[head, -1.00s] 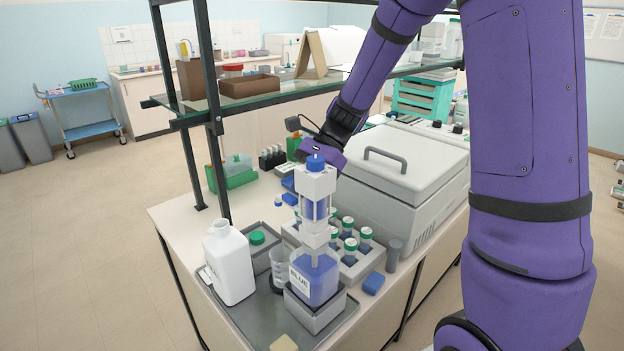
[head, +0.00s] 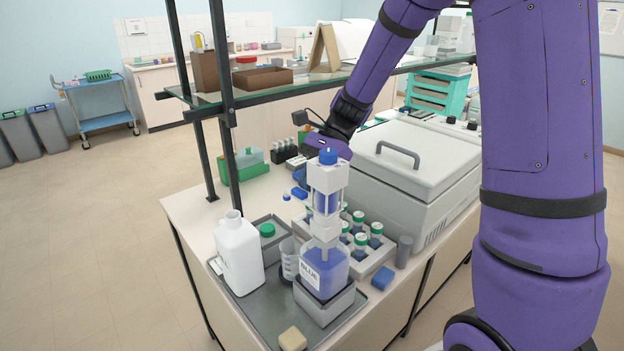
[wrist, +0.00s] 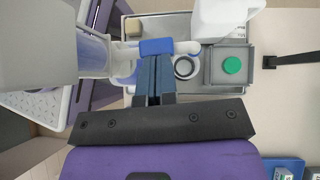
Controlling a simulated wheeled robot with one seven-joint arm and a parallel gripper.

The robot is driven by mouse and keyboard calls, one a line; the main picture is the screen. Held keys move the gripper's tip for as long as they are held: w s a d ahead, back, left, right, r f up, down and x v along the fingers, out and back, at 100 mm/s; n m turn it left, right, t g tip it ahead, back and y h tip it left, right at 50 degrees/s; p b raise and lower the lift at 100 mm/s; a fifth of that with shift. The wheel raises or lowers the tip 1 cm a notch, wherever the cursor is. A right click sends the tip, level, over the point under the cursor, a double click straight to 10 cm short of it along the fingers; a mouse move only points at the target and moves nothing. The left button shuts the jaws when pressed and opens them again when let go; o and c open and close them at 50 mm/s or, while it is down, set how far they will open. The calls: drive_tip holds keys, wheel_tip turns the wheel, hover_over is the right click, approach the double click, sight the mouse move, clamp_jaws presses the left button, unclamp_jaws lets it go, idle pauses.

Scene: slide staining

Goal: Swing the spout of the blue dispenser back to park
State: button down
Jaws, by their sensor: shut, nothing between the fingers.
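The blue dispenser (head: 326,203) has a blue cap and a white-and-clear body. It stands upright on a bottle of blue liquid labelled BLUE (head: 323,272), in a grey holder. In the wrist view its large pale body (wrist: 40,45) fills the upper left. The spout (wrist: 187,47) shows there as a short white arm with a blue sleeve (wrist: 156,47), pointing right. My gripper (wrist: 155,62) is shut and empty, its fingertips right at the blue sleeve; I cannot tell whether they touch it. In the head view the fingers are hidden behind the dispenser.
A grey tray (head: 255,325) holds a white jug (head: 240,255), a beaker (head: 289,258) and a green-capped container (head: 267,230). A rack of green-capped bottles (head: 377,258) stands right of the dispenser, before a large grey lidded machine (head: 420,165). A glass shelf (head: 290,90) hangs above.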

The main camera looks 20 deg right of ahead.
sight(296, 188)
drive_tip(key=a+n+g, duration=0.1)
drive_tip(key=a+n+g+h, duration=0.1)
drive_tip(key=n, duration=0.1)
drive_tip(key=a+n+g+h, duration=0.1)
drive_tip(key=shift+s+a+n, duration=0.15)
drive_tip(key=shift+s+n, duration=0.1)
drive_tip(key=shift+n, duration=0.05)
drive_tip(key=s+a+n+g+h, duration=0.2)
drive_tip(key=s+a+n+h, duration=0.3)
drive_tip(key=n+h, duration=0.4)
drive_tip(key=shift+s+n+h, duration=0.3)
drive_tip(key=shift+s+n, duration=0.6)
drive_tip(key=shift+n, duration=0.7)
drive_tip(key=shift+d, duration=0.2)
